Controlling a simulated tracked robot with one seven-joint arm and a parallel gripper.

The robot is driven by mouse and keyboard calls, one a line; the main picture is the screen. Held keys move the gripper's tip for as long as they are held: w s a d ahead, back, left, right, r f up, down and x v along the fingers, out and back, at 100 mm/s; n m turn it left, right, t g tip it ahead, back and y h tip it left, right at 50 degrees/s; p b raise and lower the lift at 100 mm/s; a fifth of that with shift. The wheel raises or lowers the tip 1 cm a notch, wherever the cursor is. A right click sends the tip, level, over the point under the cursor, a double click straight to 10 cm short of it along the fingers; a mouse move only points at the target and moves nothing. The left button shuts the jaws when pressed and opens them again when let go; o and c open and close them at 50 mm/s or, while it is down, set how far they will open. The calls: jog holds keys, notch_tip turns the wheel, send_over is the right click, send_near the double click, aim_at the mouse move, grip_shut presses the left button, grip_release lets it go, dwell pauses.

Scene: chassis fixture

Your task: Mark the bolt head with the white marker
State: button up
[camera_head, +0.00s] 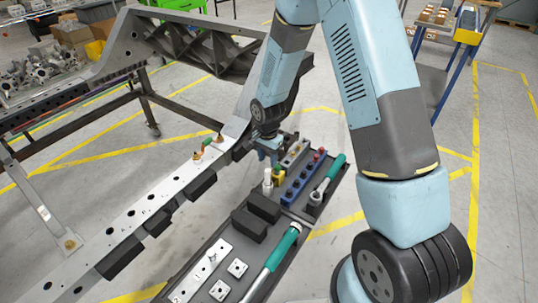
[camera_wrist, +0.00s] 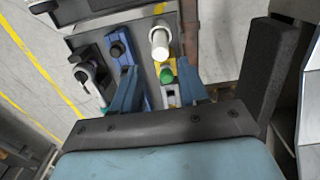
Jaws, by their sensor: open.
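The white marker (camera_wrist: 160,42) stands upright in the tool tray, just ahead of the fingers in the wrist view. In the head view the white marker (camera_head: 267,179) shows below my gripper (camera_head: 268,156). My gripper (camera_wrist: 156,90) is open and empty, its two blue fingers pointing down at the tray. A green-topped piece (camera_wrist: 167,75) in a yellow holder appears between the fingers, in front of the marker. Small coloured fittings (camera_head: 204,146) sit on the long metal rail (camera_head: 130,213). I cannot tell which part is the bolt head.
The dark tray (camera_head: 322,206) also holds a blue socket rack (camera_head: 300,181), a green-handled ratchet (camera_head: 334,165), a green-handled wrench (camera_head: 285,247), black blocks (camera_head: 263,207) and metal plates (camera_head: 202,270). The rail runs close along the tray's left side.

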aim_at(268, 170)
jog(key=shift+f, duration=4.15)
grip_shut()
jog(key=shift+r, duration=3.8)
